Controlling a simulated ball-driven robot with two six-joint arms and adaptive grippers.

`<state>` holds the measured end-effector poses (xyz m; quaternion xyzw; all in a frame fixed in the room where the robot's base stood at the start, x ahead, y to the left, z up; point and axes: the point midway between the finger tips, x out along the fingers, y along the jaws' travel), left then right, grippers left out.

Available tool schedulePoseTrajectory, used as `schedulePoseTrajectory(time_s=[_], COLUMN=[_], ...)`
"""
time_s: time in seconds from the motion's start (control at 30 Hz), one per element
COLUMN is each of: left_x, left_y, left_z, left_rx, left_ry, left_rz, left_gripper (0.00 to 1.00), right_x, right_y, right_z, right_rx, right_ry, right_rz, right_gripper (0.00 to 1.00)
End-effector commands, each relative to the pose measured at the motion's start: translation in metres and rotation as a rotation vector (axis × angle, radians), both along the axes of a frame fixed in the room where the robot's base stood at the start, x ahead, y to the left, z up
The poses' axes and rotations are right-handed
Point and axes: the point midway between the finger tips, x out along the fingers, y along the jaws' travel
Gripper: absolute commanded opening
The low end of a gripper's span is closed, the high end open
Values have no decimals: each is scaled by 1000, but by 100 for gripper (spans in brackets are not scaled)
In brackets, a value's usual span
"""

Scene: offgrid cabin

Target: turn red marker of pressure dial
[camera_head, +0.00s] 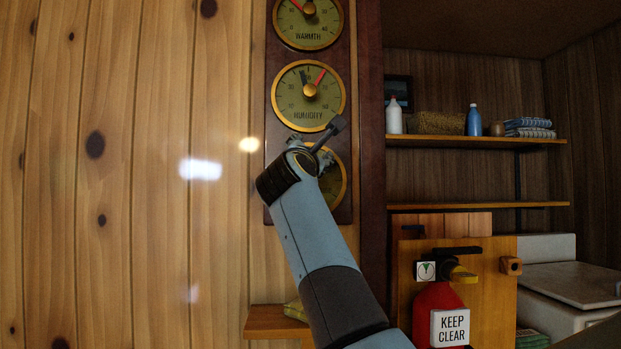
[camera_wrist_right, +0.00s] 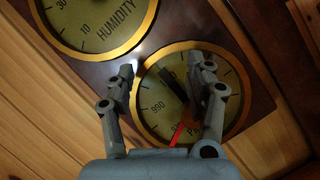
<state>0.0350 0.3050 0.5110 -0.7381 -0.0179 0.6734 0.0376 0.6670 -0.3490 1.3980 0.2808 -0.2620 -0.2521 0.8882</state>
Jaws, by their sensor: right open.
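The pressure dial (camera_head: 342,185) is the lowest of the three round brass-rimmed gauges in the head view, mostly hidden behind my right arm. Its olive face and black needle also show in the right wrist view (camera_wrist_right: 160,101). The red marker (camera_wrist_right: 177,133) points to the lower part of that face, between my fingers and closer to the right one. My right gripper (camera_wrist_right: 163,68) is open in front of the dial. One fingertip is by the upper left rim, the other over the upper face. Contact cannot be told. It shows small in the head view (camera_head: 314,152). My left gripper is out of view.
The humidity dial (camera_head: 290,104) and warmth dial (camera_head: 306,32) sit above on the same dark board. Shelves (camera_head: 470,141) hold bottles and cloths. The plank wall to the left is bare.

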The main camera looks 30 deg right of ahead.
Motion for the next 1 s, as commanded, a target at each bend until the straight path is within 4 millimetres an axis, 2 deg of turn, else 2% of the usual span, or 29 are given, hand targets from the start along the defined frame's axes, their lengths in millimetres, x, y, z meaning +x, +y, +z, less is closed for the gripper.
schedulePoseTrajectory(time_s=[0.1, 0.2, 0.63, 0.77, 0.8, 0.87, 1.0], left_x=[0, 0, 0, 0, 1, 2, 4], left_y=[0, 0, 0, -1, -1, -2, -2], left_z=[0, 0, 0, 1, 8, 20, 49], left_rx=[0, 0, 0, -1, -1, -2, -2], left_ry=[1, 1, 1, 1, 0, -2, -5], left_rz=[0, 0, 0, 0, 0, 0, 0], left_gripper=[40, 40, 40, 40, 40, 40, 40], right_x=[0, 0, 1, -12, -18, -27, -46], right_y=[0, 0, 1, 5, 7, 10, 21], right_z=[19, 29, 35, 62, 64, 60, 25], right_rx=[2, 2, -7, -115, -179, -281, -501], right_ry=[1, 4, -1, -63, -65, -47, 49], right_rz=[-1, -1, 3, -17, -32, -52, -69], right_gripper=[53, 53, 53, 53, 53, 53, 53])
